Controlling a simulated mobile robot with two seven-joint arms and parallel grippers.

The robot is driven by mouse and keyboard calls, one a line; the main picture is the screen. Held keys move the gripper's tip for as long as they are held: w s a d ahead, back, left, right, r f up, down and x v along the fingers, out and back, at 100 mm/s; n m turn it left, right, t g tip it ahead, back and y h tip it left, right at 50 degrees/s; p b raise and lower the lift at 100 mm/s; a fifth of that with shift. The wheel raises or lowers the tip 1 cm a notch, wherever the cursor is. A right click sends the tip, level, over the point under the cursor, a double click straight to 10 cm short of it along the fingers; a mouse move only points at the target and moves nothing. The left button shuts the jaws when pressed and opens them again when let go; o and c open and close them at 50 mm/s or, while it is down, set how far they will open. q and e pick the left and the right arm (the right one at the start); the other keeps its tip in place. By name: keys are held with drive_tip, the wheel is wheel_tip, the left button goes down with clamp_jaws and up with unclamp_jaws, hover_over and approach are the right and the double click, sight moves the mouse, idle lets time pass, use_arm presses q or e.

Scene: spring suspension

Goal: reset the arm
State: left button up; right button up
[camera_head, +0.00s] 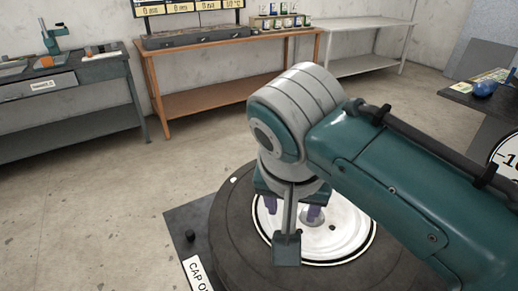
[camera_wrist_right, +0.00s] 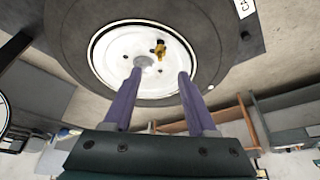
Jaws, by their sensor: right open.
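My right arm (camera_head: 390,185) comes in from the right in the head view. Its gripper (camera_head: 291,212) points down over a white disc (camera_head: 345,240) set in a round dark base (camera_head: 228,225). In the right wrist view the two purple fingers of my right gripper (camera_wrist_right: 158,77) are apart. A small grey knob (camera_wrist_right: 144,61) on the white disc shows close to the left fingertip; I cannot tell if they touch. A brass fitting (camera_wrist_right: 160,48) stands on the disc past the fingers. My left gripper is not in view.
A square dark plate with a partly hidden label (camera_head: 198,275) lies under the round base. A grey workbench (camera_head: 65,85) stands at left, an orange bench (camera_head: 230,45) behind, a pale table (camera_head: 370,23) further right. A dark table (camera_head: 487,97) is at right. Floor between is clear.

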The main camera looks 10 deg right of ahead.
drive_tip(key=s+d+r+n+y, duration=0.1)
drive_tip(key=s+d+n, duration=0.3)
drive_tip(key=s, duration=0.7)
drive_tip(key=s+d+r+n+y, duration=0.1)
drive_tip(key=s+d+r+n, duration=0.15)
drive_tip(key=s, duration=0.85)
wheel_tip(320, 180, up, 28)
drive_tip(key=p, duration=2.9)
drive_tip(key=shift+d+r+n, duration=0.25)
drive_tip(key=shift+d+n, duration=0.1)
drive_tip(key=shift+d, duration=0.05)
